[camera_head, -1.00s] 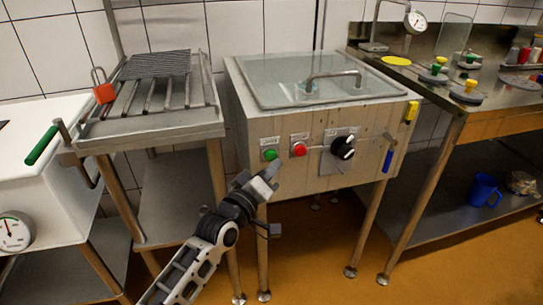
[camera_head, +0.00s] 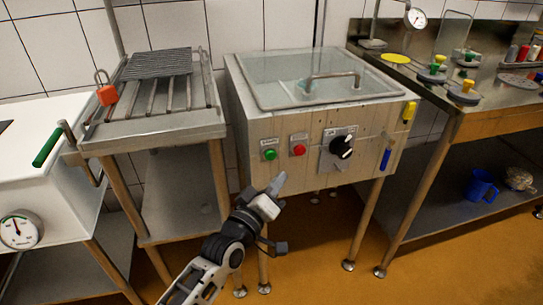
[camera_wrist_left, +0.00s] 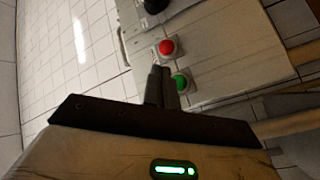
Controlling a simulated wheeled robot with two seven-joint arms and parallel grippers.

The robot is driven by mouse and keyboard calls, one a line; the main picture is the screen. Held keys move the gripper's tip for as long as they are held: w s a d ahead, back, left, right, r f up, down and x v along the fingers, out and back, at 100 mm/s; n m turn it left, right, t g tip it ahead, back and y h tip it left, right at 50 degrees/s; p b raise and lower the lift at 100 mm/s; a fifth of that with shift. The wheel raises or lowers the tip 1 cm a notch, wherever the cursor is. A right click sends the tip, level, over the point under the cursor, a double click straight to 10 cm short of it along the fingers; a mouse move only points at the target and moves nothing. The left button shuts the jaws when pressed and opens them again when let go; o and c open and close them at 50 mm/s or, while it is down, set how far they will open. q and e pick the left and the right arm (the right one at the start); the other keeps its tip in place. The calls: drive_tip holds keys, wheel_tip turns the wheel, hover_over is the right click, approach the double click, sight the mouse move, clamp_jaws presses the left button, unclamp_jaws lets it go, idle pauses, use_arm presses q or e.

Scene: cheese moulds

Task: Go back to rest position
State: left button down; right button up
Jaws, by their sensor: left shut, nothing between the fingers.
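My left gripper (camera_head: 279,182) is shut and empty, in front of the lower front panel of the wooden-fronted vat (camera_head: 300,178) in the head view. In the left wrist view its closed fingers (camera_wrist_left: 161,85) point toward the panel, just beside the green button in the picture. The panel carries a green button (camera_head: 270,155), a red button (camera_head: 299,150) and a black knob (camera_head: 342,147). The green button (camera_wrist_left: 180,82) and red button (camera_wrist_left: 167,47) also show in the left wrist view. The fingertips look apart from the buttons. My right gripper is not in view.
A rack table (camera_head: 170,131) with a red padlock (camera_head: 107,95) stands left of the vat. A white tank with a gauge (camera_head: 18,230) is at far left. A metal bench (camera_head: 470,106) with a blue mug (camera_head: 482,185) below is at right. Orange floor is open in front.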

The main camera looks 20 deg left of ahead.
use_arm(q)
drive_tip(key=s+d+f+m+g+p, duration=0.1)
drive_tip(key=s+f+m+g+p, duration=0.2)
drive_tip(key=s, duration=0.8)
drive_tip(key=s+f+m+g+p, duration=0.2)
drive_tip(key=s+f+m+g, duration=0.2)
drive_tip(key=s, duration=0.7)
drive_tip(key=m, duration=0.2)
drive_tip(key=shift+d+m+g+y+p, duration=0.3)
drive_tip(key=shift+d+g+p, duration=0.05)
drive_tip(key=shift+g+p, duration=0.05)
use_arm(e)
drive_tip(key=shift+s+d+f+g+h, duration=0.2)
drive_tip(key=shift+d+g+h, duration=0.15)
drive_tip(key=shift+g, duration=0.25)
